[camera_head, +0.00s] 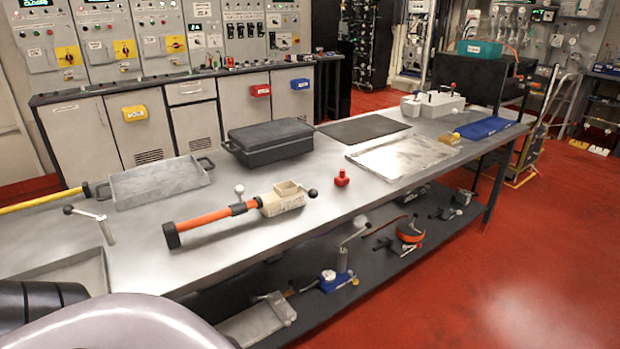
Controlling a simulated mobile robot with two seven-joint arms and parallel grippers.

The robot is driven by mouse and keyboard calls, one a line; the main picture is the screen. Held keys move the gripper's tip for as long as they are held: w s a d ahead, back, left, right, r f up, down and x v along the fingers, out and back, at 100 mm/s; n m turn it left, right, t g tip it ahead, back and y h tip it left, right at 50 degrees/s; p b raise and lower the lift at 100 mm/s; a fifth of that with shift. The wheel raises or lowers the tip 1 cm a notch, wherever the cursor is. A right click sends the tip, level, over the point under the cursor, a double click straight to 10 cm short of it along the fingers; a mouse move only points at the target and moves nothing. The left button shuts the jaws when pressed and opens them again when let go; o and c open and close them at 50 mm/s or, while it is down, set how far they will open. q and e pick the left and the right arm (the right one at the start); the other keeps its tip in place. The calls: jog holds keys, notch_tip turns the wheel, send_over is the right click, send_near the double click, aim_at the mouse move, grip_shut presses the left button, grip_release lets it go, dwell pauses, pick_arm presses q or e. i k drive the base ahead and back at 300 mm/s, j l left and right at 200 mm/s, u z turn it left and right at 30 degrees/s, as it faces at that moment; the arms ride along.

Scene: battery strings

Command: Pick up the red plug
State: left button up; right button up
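The red plug (342,178) stands on the grey metal table (240,245), near its front edge and around the middle of its length. It is small, with a knob-like top and a wider base. Nothing touches it. No gripper shows in the head view. A smooth grey rounded part and a dark ribbed part at the bottom left look like my own body.
Left of the plug lies an orange-handled tool (215,218) with a beige box end (283,199). A black case (268,141), grey tray (160,182), dark mat (363,129) and metal sheet (404,156) lie around. A lower shelf (375,262) holds several tools. Red floor at right is clear.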

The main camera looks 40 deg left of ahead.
aim_at(342, 180)
jog(key=u, duration=1.25)
jog(key=i+l, duration=0.25)
jog(key=i+l+u, duration=0.1)
jog(key=i+l, duration=0.2)
jog(key=l, duration=0.15)
jog(key=i+l+u, duration=0.1)
jog(key=i+l, duration=0.35)
jog(key=l, duration=0.25)
jog(key=i+l+u, duration=0.1)
jog(key=i+l, duration=0.15)
jog(key=l, duration=0.15)
